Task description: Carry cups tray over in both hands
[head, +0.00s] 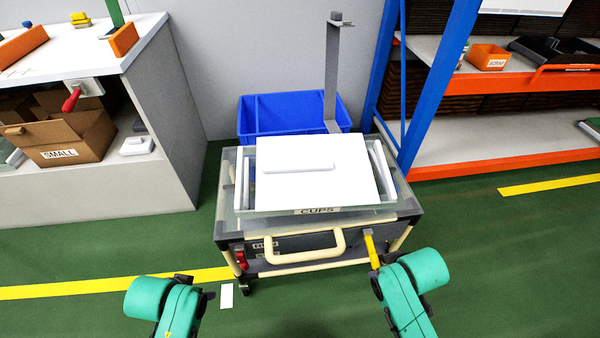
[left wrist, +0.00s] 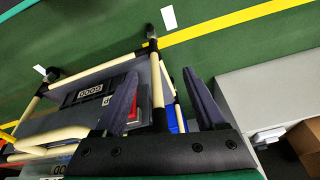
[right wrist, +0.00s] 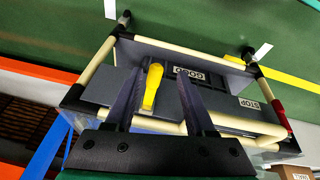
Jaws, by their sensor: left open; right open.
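The cups tray (head: 318,211) is a clear shallow bin with a "CUPS" label on its front wall. It sits on top of a wheeled cart (head: 298,240). A white flat panel with a raised bar (head: 330,180) lies in or over it and hides its contents. My left gripper (left wrist: 165,95) is open and empty, low in front of the cart's left side. My right gripper (right wrist: 158,98) is open in front of the cart's right side. A yellow lever (right wrist: 152,85) on the cart appears between its fingers in the right wrist view, with no visible grip. Neither gripper visibly touches the tray.
The cart has a cream front handle (head: 305,257). A blue bin (head: 292,112) and an upright grey post (head: 331,75) stand behind it. A grey bench (head: 170,120) is at left, an orange-and-blue rack (head: 490,165) at right. Green floor in front is open.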

